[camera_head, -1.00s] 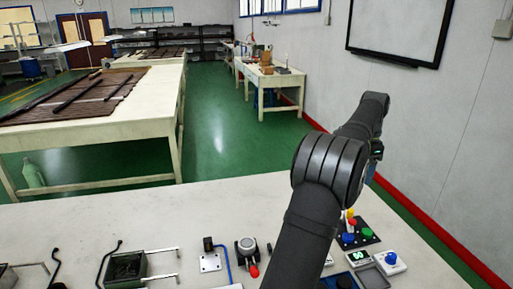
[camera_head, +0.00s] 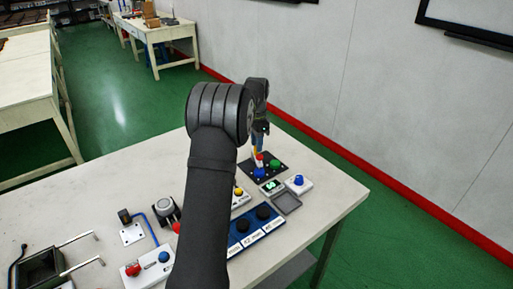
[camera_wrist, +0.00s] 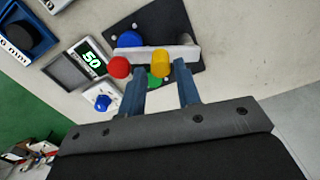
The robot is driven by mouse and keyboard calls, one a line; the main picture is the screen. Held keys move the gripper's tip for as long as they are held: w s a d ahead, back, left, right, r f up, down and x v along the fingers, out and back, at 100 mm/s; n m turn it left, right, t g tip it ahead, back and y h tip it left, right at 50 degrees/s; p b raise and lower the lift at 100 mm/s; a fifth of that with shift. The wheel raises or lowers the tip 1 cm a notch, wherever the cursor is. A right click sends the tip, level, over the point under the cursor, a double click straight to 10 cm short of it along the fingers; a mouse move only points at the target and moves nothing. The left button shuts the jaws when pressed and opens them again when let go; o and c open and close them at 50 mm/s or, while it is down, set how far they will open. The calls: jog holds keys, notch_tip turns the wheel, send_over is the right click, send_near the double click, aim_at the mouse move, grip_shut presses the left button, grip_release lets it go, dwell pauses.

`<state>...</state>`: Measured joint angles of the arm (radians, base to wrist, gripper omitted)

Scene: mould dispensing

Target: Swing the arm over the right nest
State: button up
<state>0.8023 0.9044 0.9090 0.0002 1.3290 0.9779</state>
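My gripper (camera_wrist: 160,68) has two blue fingers set apart, with nothing visibly held between them. In the head view its end (camera_head: 262,130) is at the far side of the table, above a dark plate (camera_head: 281,157). On the plate are blue (camera_wrist: 130,40) and green (camera_wrist: 153,80) round pieces, a white bar (camera_wrist: 150,55), a red knob (camera_wrist: 119,67) and a yellow knob (camera_wrist: 160,63). Fingertips overlap the bar in the wrist view; contact is unclear. No part is marked as the right nest. A dark open metal box (camera_head: 28,285) with two rods is at the lower left.
A blue tray (camera_head: 240,247) with black round pieces lies nearer. My arm hides the table's middle. The right edge is close.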

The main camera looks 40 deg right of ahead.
jog(key=shift+f, duration=1.3)
grip_shut()
jog(key=n, duration=0.1)
jog(key=d+n, duration=0.1)
jog(key=n, duration=0.2)
jog(key=shift+s+d, duration=0.15)
jog(key=shift+d, duration=0.15)
jog(key=shift+w+d+n, duration=0.1)
jog(key=shift+d+n, duration=0.2)
jog(key=shift+n, duration=0.7)
jog(key=shift+w+d+n, duration=0.1)
jog(key=shift+d+n, duration=0.2)
jog(key=shift+n, duration=0.7)
jog(key=shift+d+n, duration=0.3)
jog(key=shift+n, duration=0.7)
jog(key=shift+r, duration=0.1)
